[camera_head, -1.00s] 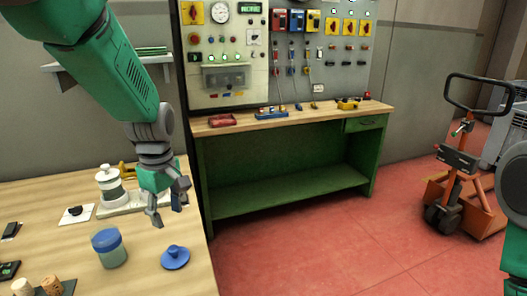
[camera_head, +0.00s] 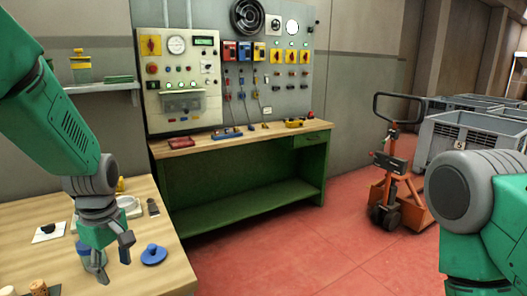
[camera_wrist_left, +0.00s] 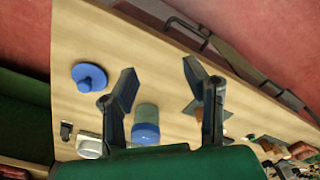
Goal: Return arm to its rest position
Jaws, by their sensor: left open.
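My left arm comes in from the left in the head view. Its gripper (camera_head: 114,269) points down over the wooden table (camera_head: 172,281), between a jar with a blue lid (camera_head: 84,262) and a loose blue knobbed lid (camera_head: 153,256). It hides part of the jar. In the left wrist view my left gripper (camera_wrist_left: 160,68) has its fingers spread with nothing held between them. The jar (camera_wrist_left: 146,120) stands beyond and between the fingers, and the blue knobbed lid (camera_wrist_left: 90,77) lies to their left. My right arm (camera_head: 470,215) shows at the right edge; its gripper is out of frame.
A green workbench (camera_head: 245,182) stands behind, and an orange pallet truck (camera_head: 395,190) to the right. The red floor (camera_head: 310,255) between is clear.

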